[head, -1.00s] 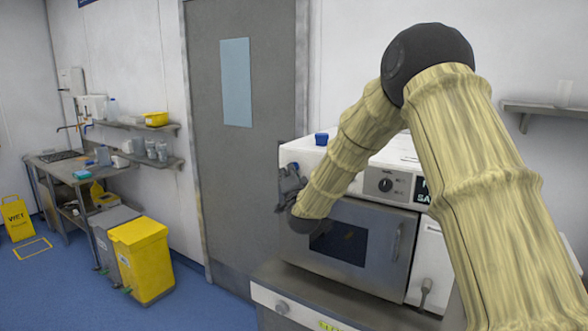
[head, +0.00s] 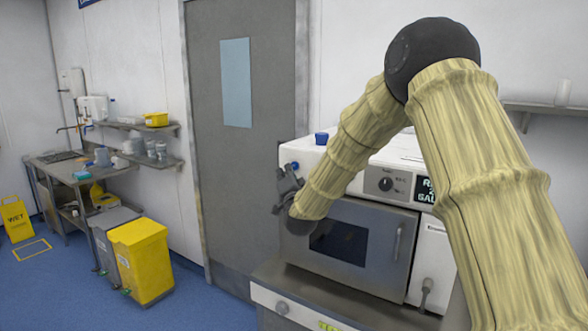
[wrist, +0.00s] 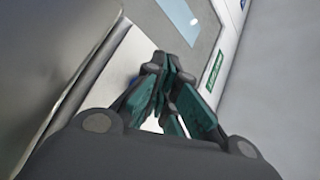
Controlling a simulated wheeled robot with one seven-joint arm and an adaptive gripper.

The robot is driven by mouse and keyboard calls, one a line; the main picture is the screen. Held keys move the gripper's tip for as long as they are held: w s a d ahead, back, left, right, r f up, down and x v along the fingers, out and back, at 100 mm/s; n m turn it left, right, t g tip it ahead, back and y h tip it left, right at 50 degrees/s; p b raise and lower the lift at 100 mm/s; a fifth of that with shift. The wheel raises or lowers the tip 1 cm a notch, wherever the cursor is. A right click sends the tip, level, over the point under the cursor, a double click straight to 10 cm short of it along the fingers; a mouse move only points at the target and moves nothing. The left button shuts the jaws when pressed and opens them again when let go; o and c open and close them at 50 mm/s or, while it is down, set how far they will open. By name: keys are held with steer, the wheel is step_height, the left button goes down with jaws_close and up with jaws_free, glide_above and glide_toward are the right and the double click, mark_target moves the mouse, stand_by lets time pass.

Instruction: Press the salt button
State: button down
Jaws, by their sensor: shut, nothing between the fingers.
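The white and grey oven-like machine (head: 365,240) stands on a counter at the right in the head view. A dark display (head: 426,189) sits on its top panel, partly hidden by my arm. A small round blue button (head: 295,166) shows on the upper left of its front. I cannot read any salt label. My gripper (head: 284,185) is at the machine's front left edge, just below and left of this button, and I cannot tell whether it touches anything. In the wrist view, my gripper's green-padded fingers (wrist: 168,62) are shut and empty.
A blue cap (head: 321,138) stands on the machine's top, and a black dial (head: 386,184) is on its panel. A grey door (head: 245,180) is behind at left. A yellow bin (head: 143,262) and a wet-floor sign (head: 16,220) stand farther left.

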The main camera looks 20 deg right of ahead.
steer(key=shift+s+a+b, duration=0.4)
steer(key=shift+s+a, duration=0.4)
steer(key=shift+a, duration=0.2)
steer(key=shift+s+a+b, duration=0.4)
steer(key=shift+s+a, duration=0.35)
steer(key=shift+a, duration=0.2)
